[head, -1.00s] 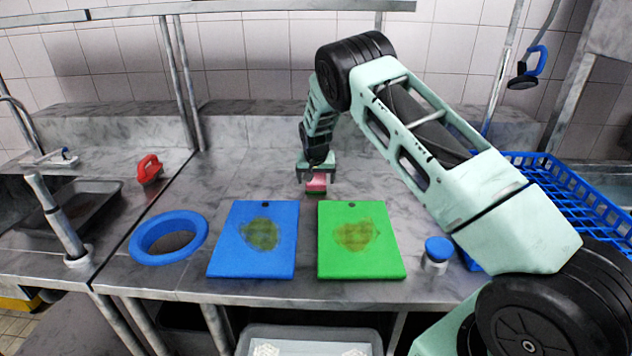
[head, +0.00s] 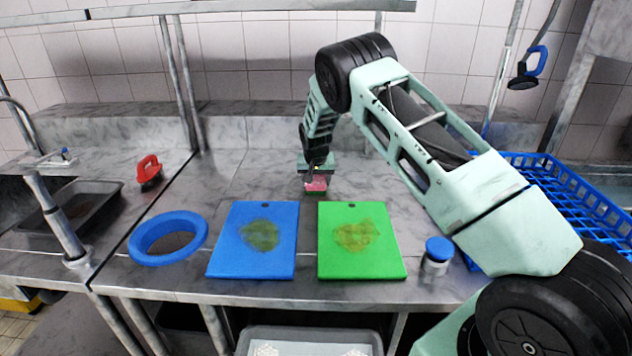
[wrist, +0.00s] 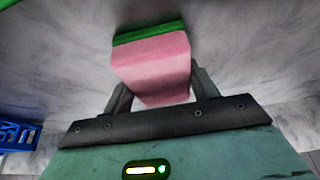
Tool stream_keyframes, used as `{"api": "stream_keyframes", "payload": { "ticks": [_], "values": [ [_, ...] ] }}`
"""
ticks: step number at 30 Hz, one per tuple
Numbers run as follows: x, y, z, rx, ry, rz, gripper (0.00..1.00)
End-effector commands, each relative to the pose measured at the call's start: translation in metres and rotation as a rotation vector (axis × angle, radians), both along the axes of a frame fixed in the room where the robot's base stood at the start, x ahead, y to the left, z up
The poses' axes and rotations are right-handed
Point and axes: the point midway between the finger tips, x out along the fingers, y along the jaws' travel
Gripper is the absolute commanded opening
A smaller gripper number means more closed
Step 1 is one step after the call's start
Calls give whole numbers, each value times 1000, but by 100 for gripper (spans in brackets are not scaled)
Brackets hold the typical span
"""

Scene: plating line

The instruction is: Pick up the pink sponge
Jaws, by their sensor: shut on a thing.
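The pink sponge (head: 316,184) has a green layer on its underside and sits between the fingers of my gripper (head: 316,180), behind the two cutting boards. In the wrist view the sponge (wrist: 155,65) fills the gap between the two dark fingers of my gripper (wrist: 160,95), its green layer at the far side. My gripper is shut on the sponge. Whether the sponge still touches the counter is hard to tell.
A blue board (head: 225,255) and a green board (head: 390,262), both stained, lie in front. A blue ring (head: 143,256) is at left, a blue-lidded jar (head: 437,252) and a blue rack (head: 535,170) at right. A red-handled tool (head: 149,170) lies back left.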

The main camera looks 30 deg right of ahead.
Motion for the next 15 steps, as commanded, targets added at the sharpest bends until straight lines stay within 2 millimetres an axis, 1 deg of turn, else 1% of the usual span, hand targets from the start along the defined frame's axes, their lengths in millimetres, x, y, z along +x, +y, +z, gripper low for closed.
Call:
{"api": "stream_keyframes", "payload": {
  "ticks": [5, 12, 15],
  "values": [
    [2, 0, 17, -1, -7, 0, 37],
    [1, 1, 65, 0, -6, 1, 37],
    [1, 1, 82, 1, -4, 0, 37]
  ]
}}
